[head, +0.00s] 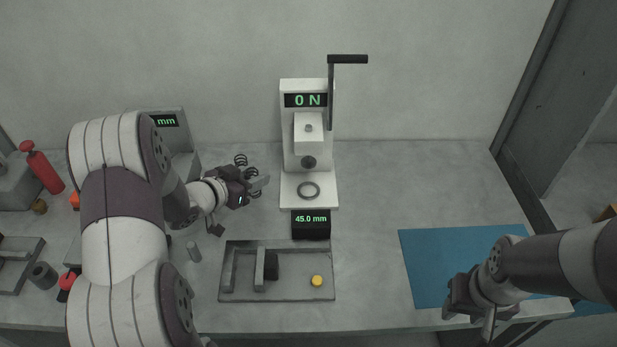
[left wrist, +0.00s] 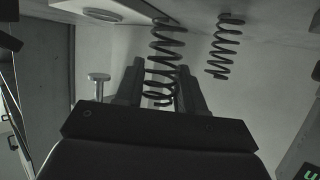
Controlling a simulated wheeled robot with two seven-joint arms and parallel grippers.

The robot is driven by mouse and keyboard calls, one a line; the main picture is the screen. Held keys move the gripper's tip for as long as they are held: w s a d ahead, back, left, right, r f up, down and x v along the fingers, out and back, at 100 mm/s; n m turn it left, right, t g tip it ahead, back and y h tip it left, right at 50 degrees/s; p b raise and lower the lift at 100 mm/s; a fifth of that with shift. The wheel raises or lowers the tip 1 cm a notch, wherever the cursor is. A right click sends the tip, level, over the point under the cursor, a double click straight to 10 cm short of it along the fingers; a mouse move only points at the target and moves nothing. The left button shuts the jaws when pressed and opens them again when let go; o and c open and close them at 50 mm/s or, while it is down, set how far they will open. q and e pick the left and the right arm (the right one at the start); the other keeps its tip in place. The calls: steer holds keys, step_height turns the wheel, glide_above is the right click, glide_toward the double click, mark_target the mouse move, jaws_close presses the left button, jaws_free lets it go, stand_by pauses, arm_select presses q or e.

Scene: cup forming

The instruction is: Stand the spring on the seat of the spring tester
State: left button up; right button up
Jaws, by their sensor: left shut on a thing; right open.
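The spring tester (head: 308,135) stands at the back middle and its display reads 0 N. Its seat (head: 309,190) is a ring on the white base, with the plunger above it. My left gripper (head: 258,186) is left of the seat, shut on a dark coil spring (head: 254,192). In the left wrist view the held spring (left wrist: 163,75) is between the fingers. A second spring (head: 240,160) is behind the gripper; it also shows in the left wrist view (left wrist: 226,45), apart from the fingers. My right gripper (head: 470,308) is open near the blue mat.
The tester's lever (head: 347,59) rises at its right. A black display (head: 311,224) reading 45.0 mm stands before the base. A grey tray (head: 290,290) with a yellow button is in front. The blue mat (head: 440,260) is at right. A red bottle (head: 42,168) is at far left.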

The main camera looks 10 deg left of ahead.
arm_select(q)
steer(key=w+d, duration=0.1)
steer(key=d, duration=0.2)
steer(key=w+d, duration=0.1)
steer(key=d, duration=0.2)
steer(key=w+d, duration=0.2)
steer(key=d, duration=0.1)
steer(key=shift+d+r, duration=0.1)
steer(key=shift+d, duration=0.05)
steer(key=d, duration=0.1)
steer(key=w+d, duration=0.1)
steer(key=d, duration=0.1)
steer(key=shift+w, duration=0.15)
steer(key=shift+a+f, duration=0.15)
steer(key=shift+f, duration=0.5)
steer(key=shift+a, duration=0.1)
steer(key=shift+f, duration=0.15)
steer(key=o, duration=1.1)
